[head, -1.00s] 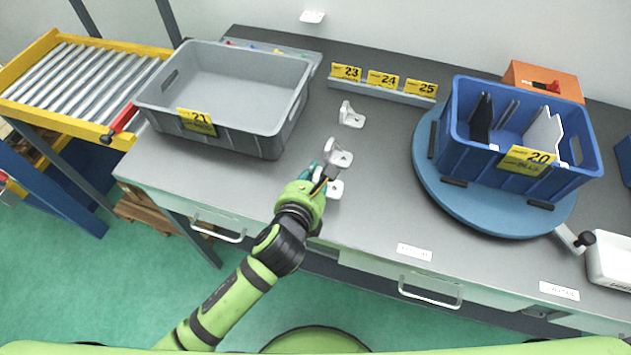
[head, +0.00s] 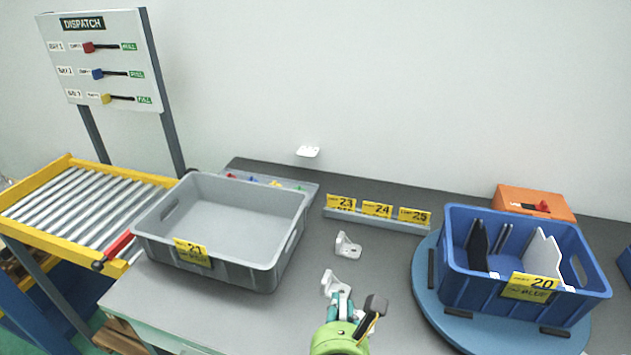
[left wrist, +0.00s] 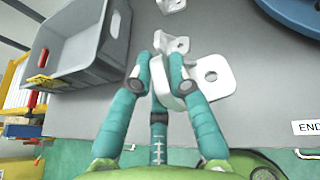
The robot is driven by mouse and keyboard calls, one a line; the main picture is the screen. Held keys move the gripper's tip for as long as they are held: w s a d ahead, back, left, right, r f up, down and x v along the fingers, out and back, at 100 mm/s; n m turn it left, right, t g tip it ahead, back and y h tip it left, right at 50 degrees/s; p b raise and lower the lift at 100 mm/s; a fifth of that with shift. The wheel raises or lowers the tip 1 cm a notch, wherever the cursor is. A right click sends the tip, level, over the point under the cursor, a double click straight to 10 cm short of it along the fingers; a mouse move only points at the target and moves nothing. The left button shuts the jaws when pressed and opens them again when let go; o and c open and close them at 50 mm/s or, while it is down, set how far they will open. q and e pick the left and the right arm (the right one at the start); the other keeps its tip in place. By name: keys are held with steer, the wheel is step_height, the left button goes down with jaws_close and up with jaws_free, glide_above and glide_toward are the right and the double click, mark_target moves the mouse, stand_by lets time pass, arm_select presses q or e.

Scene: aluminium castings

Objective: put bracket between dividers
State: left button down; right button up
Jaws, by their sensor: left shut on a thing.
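My left gripper (head: 347,308) is at the front of the grey table. In the left wrist view its teal fingers (left wrist: 160,78) are shut on a white bracket (left wrist: 214,76), whose plate with a hole sticks out to the right. A second white bracket (head: 335,283) stands just beyond the gripper, and a third bracket (head: 347,245) farther back. The blue bin (head: 520,270) labelled 20 holds dark and white upright dividers (head: 543,252), on a blue turntable (head: 450,322) at the right. My right gripper is out of view.
A grey empty bin (head: 220,265) labelled 21 stands at the left of the table. A low rail with yellow signs (head: 377,209) and an orange box (head: 536,202) are at the back. A roller conveyor (head: 80,210) is at far left. Table between bracket and turntable is clear.

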arm_select(q)
steer(key=s+a+r+n+g+y, duration=0.1)
steer(key=a+n+y, duration=0.4)
steer(key=a, duration=0.6)
steer(key=s+a+r+n+g+y, duration=0.1)
steer(key=a+r+n+g+y, duration=0.2)
steer(key=a, duration=0.9)
steer(key=n+g+y, duration=0.1)
steer(key=n+y, duration=0.2)
steer(key=y, duration=0.1)
steer(key=shift+s+r+n, duration=0.3)
steer(key=shift+s+r, duration=0.05)
steer(key=shift+r, duration=0.05)
steer(key=shift+r, duration=0.1)
steer(key=shift+a, duration=0.1)
